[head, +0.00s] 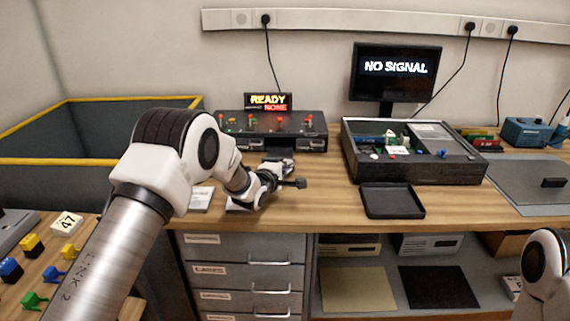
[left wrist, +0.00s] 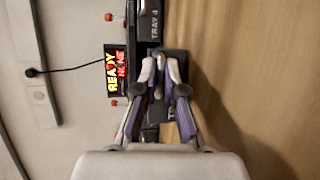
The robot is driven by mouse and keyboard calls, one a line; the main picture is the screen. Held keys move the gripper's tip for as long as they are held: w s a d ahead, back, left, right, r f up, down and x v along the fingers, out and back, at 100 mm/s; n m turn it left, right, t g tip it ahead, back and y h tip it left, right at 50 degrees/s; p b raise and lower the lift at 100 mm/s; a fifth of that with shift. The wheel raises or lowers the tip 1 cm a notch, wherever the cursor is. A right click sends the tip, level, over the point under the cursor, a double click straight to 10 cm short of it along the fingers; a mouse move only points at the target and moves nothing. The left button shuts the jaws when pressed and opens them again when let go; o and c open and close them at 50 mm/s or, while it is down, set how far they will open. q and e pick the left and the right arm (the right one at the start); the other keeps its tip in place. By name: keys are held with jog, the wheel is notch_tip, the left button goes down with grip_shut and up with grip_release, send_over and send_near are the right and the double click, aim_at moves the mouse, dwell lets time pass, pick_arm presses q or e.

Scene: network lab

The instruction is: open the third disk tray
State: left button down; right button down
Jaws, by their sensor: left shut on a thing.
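The black disk unit (head: 270,123) stands at the back of the bench, with several switches on top. Its trays line the front; the left wrist view shows a label reading TRAY 4 (left wrist: 155,25) on the tray to the right of the one at my gripper. My left gripper (head: 281,163) is at the middle of the front, its fingers (left wrist: 161,65) closed on a dark piece (left wrist: 177,57) that stands out from the front, apparently the third tray's. The fingers and arm hide much of it, so how far the tray is out is unclear. My right gripper is out of view.
A display (head: 268,102) on the unit reads READY and NONE. An open chassis (head: 413,170) stands to the right, with a shallow black tray (head: 392,214) before it. A NO SIGNAL monitor (head: 395,70) stands behind. Drawers (head: 245,249) lie below the bench top.

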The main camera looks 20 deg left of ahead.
pick_arm(q)
jog(key=shift+s+d+r, duration=0.1)
jog(key=shift+s, duration=0.15)
jog(key=shift+w+f, duration=0.15)
jog(key=shift+f, duration=0.05)
jog(key=c, duration=1.3)
grip_release()
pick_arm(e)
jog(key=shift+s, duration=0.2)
pick_arm(q)
jog(key=v, duration=1.2)
jog(key=shift+f, duration=0.15)
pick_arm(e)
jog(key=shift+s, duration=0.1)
